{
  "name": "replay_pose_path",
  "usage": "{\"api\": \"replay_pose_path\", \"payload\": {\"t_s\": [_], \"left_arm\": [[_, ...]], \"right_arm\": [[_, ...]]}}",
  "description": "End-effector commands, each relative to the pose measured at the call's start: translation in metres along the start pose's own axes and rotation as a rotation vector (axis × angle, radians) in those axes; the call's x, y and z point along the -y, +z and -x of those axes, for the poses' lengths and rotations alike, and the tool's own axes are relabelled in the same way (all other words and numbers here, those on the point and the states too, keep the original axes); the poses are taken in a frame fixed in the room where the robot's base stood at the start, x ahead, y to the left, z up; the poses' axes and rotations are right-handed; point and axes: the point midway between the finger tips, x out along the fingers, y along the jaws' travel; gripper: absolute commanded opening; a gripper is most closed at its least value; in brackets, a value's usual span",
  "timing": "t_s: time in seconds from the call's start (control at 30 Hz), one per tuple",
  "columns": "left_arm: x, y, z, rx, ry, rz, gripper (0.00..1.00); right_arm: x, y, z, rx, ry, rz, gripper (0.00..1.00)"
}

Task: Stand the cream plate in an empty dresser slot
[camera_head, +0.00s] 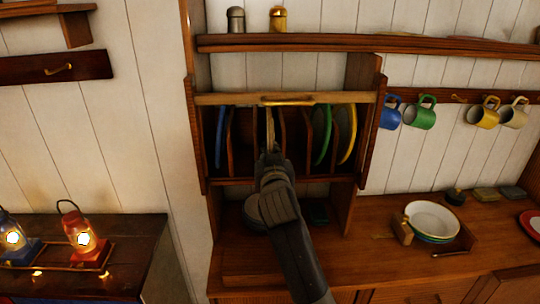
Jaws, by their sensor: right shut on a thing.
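The cream plate (269,126) stands nearly edge-on among the wooden dividers of the dresser's plate rack (285,99), near its middle. My right gripper (270,158) is shut on its lower front edge. The gripper hides the lower part of the plate, so I cannot tell whether it touches the rack's floor. A blue plate (220,137) stands in the far left of the rack. A green plate (323,134) and a yellow plate (347,134) stand on the right. Slots on both sides of the cream plate look empty. My left gripper is not in view.
A shelf (300,42) with two shakers runs above the rack. Mugs, among them a green mug (420,113), hang at right. Stacked bowls (433,220) stand on the counter (380,262). Lit lanterns, one red (82,238), stand at left.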

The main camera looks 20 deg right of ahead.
Motion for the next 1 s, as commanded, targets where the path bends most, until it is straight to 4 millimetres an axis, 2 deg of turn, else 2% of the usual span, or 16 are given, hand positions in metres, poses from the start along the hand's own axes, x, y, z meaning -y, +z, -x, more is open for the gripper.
{"api": "replay_pose_path", "payload": {"t_s": [0.27, 1.0], "left_arm": [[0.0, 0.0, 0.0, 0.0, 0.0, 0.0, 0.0], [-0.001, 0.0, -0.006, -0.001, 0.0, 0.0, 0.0]], "right_arm": [[0.0, -0.003, -0.001, -0.006, -0.001, 0.0, 0.0], [-0.001, -0.005, -0.036, -0.007, -0.001, 0.0, 0.0]]}}
